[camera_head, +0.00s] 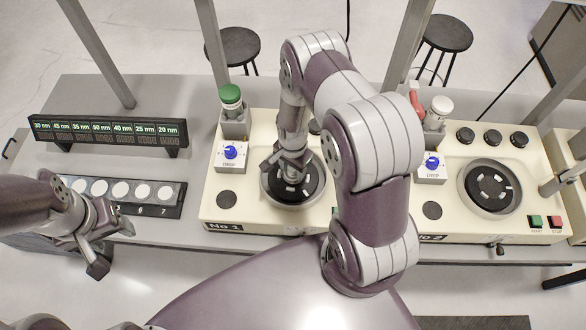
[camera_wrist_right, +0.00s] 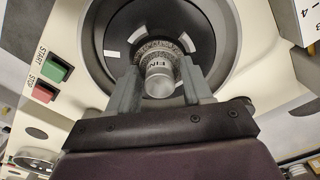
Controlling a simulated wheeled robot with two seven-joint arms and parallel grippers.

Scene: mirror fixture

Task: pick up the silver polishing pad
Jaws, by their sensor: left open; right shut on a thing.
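The silver polishing pad (camera_wrist_right: 160,80) shows in the right wrist view as a round metallic piece with a knob and dark lettering beginning "FIN". It is over the black disc (camera_wrist_right: 125,18) in the round bowl of machine No 1; I cannot tell whether it touches the disc. My right gripper (camera_head: 290,174) reaches down into this bowl and is shut on the pad's knob, one finger on each side. In the head view the gripper mostly hides the pad. My left gripper (camera_head: 98,252) is open and empty at the front left, near the sample tray.
A black tray (camera_head: 172,211) with several white discs lies at the left, behind my left gripper. A display bar (camera_head: 108,130) stands behind it. Machine No 2 (camera_head: 450,215) is at the right. Green and white bottles (camera_head: 231,96) (camera_head: 438,110) and upright posts (camera_head: 213,45) stand at the back.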

